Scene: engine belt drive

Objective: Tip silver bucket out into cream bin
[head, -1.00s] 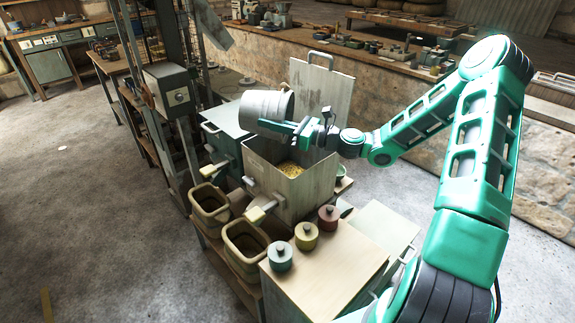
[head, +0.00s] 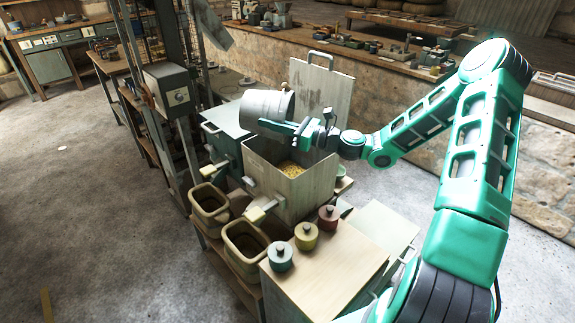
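The silver bucket (head: 265,105) is held on its side above the back left of the cream bin (head: 297,190). Its bottom faces left or its mouth is turned away; I cannot see inside it. My gripper (head: 290,127) is at the bucket's near lower side, with a green finger along its wall, and seems shut on it. The cream bin is open, with its lid (head: 322,88) standing up behind. Yellowish grainy contents (head: 290,168) lie inside the bin.
A closed grey-green bin (head: 228,125) stands left of the cream bin. Two tan tubs (head: 245,240) stand in front. Three small lidded pots, teal (head: 280,257), yellow (head: 306,236) and red (head: 328,217), sit on the near cabinet (head: 330,270). Open floor lies left.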

